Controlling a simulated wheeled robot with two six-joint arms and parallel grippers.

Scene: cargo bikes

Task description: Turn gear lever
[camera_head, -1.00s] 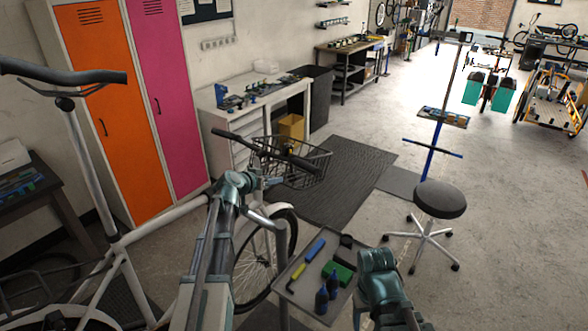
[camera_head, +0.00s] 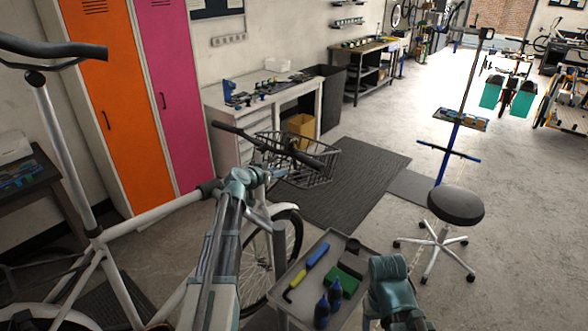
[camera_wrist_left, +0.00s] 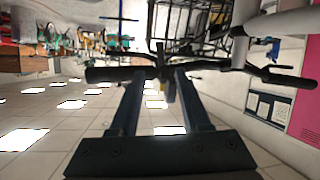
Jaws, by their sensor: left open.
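A white bike (camera_head: 160,218) stands before me. Its dark handlebar (camera_head: 305,158) has a wire basket in front. My left gripper (camera_head: 268,179) is open, just in front of the near side of the handlebar in the head view. In the left wrist view, the left gripper's two fingers (camera_wrist_left: 160,78) reach towards the handlebar, with a black grip (camera_wrist_left: 112,75) crossing by the left fingertip. A small dark bluish part shows between the fingers. I cannot clearly make out the gear lever or tell whether a finger touches it. My right arm shows at lower right, its gripper hidden.
A tool tray (camera_head: 322,240) with bottles and a green box stands right of the bike. A black-topped stool (camera_head: 455,205) is farther right. Orange and pink lockers (camera_head: 170,90) and a white bench (camera_head: 215,98) line the wall. Free floor lies beyond the mat (camera_head: 345,185).

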